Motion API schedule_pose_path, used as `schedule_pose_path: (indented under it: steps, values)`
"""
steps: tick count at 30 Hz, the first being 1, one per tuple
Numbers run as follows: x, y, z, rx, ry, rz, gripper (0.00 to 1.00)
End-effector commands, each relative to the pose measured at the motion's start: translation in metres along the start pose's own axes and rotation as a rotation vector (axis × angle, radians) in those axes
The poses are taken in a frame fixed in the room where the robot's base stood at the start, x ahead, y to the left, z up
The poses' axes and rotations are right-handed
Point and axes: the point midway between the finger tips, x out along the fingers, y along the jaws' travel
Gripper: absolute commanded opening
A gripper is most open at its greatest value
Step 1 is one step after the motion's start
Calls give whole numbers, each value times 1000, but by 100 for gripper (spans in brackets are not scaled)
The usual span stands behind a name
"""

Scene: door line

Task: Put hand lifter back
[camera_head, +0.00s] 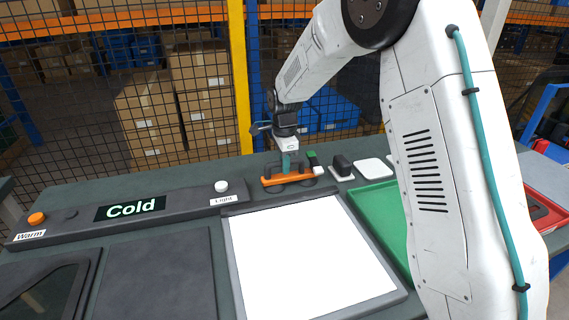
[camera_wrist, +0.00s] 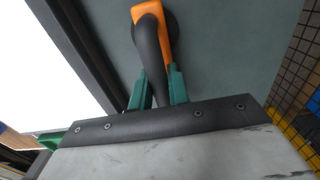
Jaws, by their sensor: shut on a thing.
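The hand lifter (camera_head: 288,180) has an orange body, a dark handle and dark round cups. It is at the back of the table, just behind the white panel. My gripper (camera_head: 288,160) comes down over it from above and is shut on its dark handle. In the wrist view, the green fingers of my gripper (camera_wrist: 158,88) stand on both sides of the dark curved handle of the hand lifter (camera_wrist: 148,45). I cannot tell whether the cups touch the table. Part of the orange body is hidden behind the handle.
A white lit panel (camera_head: 310,260) lies in front. A green tray (camera_head: 373,207) is to its right, and a red tray (camera_head: 545,212) farther right. A dark block (camera_head: 343,164) and white pad (camera_head: 374,168) are close right of the lifter. A "Cold" display (camera_head: 130,208) stands left. Mesh fence (camera_head: 90,110) rises behind.

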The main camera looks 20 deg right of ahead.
Motion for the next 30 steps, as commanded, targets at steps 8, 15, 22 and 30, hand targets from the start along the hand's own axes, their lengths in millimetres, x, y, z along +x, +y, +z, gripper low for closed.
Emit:
schedule_pose_path:
  steps: [8, 15, 22, 30]
  values:
    - [1, 0, 0, 0, 0, -2, 0]
    - [2, 0, 0, 0, 0, -1, 39]
    - [-4, 0, 0, 0, 0, -2, 39]
    - [-53, -1, 0, 0, 0, -6, 39]
